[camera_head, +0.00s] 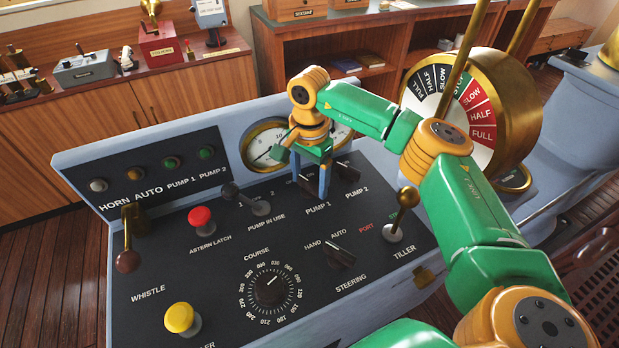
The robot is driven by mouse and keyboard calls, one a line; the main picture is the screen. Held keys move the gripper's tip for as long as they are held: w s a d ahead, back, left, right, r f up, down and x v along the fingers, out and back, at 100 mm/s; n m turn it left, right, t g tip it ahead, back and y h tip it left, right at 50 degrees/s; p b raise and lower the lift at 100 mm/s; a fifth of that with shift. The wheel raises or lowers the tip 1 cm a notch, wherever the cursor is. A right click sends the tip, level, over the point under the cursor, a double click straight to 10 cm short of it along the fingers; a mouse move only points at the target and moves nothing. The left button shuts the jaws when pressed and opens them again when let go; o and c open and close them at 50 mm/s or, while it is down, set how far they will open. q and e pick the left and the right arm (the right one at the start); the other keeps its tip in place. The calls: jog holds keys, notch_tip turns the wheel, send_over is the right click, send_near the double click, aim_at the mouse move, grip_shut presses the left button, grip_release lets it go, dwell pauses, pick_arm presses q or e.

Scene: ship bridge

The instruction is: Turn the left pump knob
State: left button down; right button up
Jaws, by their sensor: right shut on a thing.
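The left pump knob (309,185), a dark knob above the PUMP 1 label, sits on the black console panel (215,275). My right gripper (317,187) reaches down to it from above, its blue fingers shut on the knob and hiding much of it. The knob's pointing direction is hard to read behind the fingers. The right pump knob (347,172), above the PUMP 2 label, stands just to the right, apart from the fingers. My left gripper is out of view.
A pump-in-use lever (231,190) stands left of the gripper, and a brass tiller lever (407,198) to the right. A gauge (262,148) is behind. The steering knob (342,252) and course dial (271,289) are nearer. A brass telegraph (515,105) rises at the right.

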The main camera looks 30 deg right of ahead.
aim_at(310, 181)
jog(key=shift+r+n, duration=0.1)
jog(key=shift+n, duration=0.6)
jog(key=o, duration=1.2)
jog(key=shift+o, duration=0.2)
notch_tip(310, 181, up, 7)
jog(key=shift+r+b, duration=0.1)
jog(key=shift+b, duration=0.45)
